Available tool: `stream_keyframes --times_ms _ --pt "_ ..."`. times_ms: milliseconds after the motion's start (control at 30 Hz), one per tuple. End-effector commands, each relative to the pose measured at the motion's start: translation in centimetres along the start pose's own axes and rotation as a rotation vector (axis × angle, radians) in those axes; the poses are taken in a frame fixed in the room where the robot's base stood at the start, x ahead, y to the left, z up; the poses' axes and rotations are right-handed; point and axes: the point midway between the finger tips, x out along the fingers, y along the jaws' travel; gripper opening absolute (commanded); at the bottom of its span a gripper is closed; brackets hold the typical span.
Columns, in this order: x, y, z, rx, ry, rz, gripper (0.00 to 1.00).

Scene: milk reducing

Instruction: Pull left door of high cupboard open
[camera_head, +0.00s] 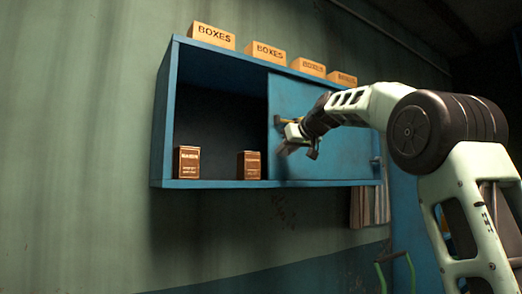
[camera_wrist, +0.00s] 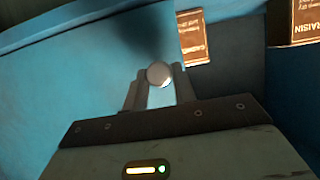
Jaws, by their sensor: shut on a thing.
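The blue high cupboard (camera_head: 160,125) hangs on the wall with its left part uncovered. A blue door panel (camera_head: 345,145) covers its right part. I cannot tell whether this is one door or two overlapping ones. My gripper (camera_head: 285,134) is at the panel's left edge. In the wrist view, my gripper (camera_wrist: 158,78) has its fingers closed around a round metal knob (camera_wrist: 158,72) on the blue door (camera_wrist: 85,80). The knob is hidden behind my gripper in the head view.
Brown boxes (camera_head: 187,163) (camera_head: 249,165) stand on the cupboard's bottom shelf; a raisin box (camera_wrist: 293,22) shows beyond the door edge. Several tan boxes (camera_head: 211,36) line the cupboard top. A blue surface (camera_head: 403,215) stands below right, near green handles (camera_head: 380,275).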

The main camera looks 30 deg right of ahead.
Motion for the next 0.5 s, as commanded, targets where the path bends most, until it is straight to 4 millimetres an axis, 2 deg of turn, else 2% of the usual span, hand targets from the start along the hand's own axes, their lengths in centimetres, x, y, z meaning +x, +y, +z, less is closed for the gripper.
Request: stream_keyframes --times_ms 33,200,333,500 --pt "0.0 1.6 -0.1 0.002 0.001 0.007 0.00" --pt "0.0 4.5 -0.1 0.001 0.000 0.003 0.00" --pt "0.0 5.8 -0.1 0.000 0.000 0.002 0.00" --pt "0.0 6.5 0.0 -0.001 -0.001 0.000 0.00"
